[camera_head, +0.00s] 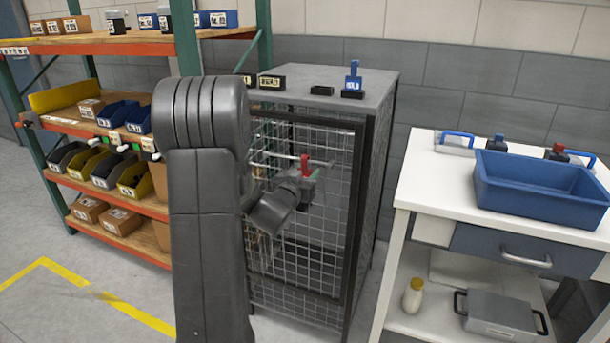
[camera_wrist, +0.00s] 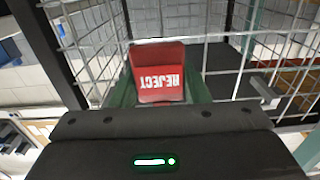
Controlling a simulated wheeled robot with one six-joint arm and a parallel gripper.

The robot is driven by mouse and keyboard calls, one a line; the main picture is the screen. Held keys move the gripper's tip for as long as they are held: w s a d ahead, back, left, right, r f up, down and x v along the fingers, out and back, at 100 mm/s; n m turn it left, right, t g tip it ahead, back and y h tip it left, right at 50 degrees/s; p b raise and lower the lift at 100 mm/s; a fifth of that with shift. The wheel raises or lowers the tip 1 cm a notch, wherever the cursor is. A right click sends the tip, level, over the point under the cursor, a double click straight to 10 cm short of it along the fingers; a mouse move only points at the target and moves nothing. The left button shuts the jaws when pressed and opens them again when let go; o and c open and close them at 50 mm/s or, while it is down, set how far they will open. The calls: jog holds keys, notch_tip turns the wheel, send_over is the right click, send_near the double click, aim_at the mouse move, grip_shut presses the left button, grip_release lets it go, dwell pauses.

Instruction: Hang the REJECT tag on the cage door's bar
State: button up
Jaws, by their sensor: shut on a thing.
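The red REJECT tag (camera_wrist: 158,80) is between the fingers of my gripper (camera_wrist: 160,92) in the wrist view, its lettering upside down there. In the head view the tag (camera_head: 304,166) is a small red shape at my gripper (camera_head: 308,178), in front of the cage door (camera_head: 330,225). My gripper is shut on the tag. A pale horizontal bar (camera_head: 282,157) crosses the door's mesh at about the tag's height. I cannot tell whether the tag touches the bar. The tag's lower part is hidden by the gripper in the wrist view.
On the cage top (camera_head: 385,75) stand a blue HOLD tag (camera_head: 354,78), a black REJECT holder (camera_head: 271,82) and a low black block (camera_head: 322,90). A shelf rack (camera_head: 130,45) is at left. A white bench (camera_head: 415,190) with a blue bin (camera_head: 535,195) is at right.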

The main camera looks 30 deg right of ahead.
jog(key=o, duration=0.9)
jog(key=shift+a, duration=0.1)
jog(key=v, duration=1.3)
jog(key=shift+s+a, duration=0.2)
jog(key=shift+s, duration=0.1)
jog(key=x, duration=1.3)
jog(key=shift+w+d, duration=0.3)
jog(key=shift+w+r+p, duration=0.1)
jog(key=shift+r+p, duration=0.25)
jog(key=shift+p, duration=0.1)
jog(key=shift+a+r, duration=0.1)
jog(key=shift+r, duration=0.15)
jog(key=shift+s, duration=0.2)
